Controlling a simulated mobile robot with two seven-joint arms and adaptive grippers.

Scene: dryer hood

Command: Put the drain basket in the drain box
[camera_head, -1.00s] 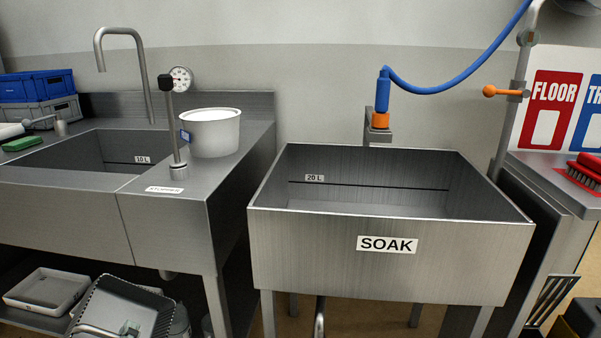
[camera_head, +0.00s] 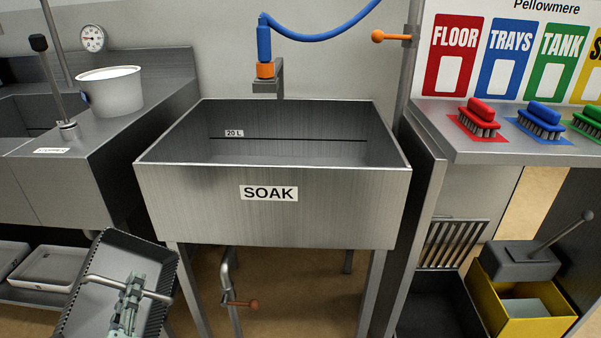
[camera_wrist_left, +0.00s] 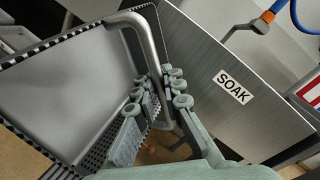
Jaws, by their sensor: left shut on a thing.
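The drain basket is a grey tray-like basket (camera_head: 85,312) with toothed, perforated edges and a metal bar handle (camera_head: 100,281). It hangs tilted at the lower left of the head view, in front of the sink units. My left gripper (camera_head: 132,287) is shut on its handle. The left wrist view also shows the basket (camera_wrist_left: 65,85) and the gripper fingers (camera_wrist_left: 160,98) around the bar. A dark open-topped box (camera_head: 440,305) stands low at the right; I cannot tell for sure that it is the drain box. My right gripper is not in view.
The steel SOAK sink (camera_head: 330,210) stands in the middle, with a pipe and tap (camera_head: 240,304) below. A yellow bucket (camera_head: 545,325) with a lever stands beside the dark box. A slotted grille (camera_head: 453,245) is behind it. Brushes (camera_head: 541,118) lie on the right counter.

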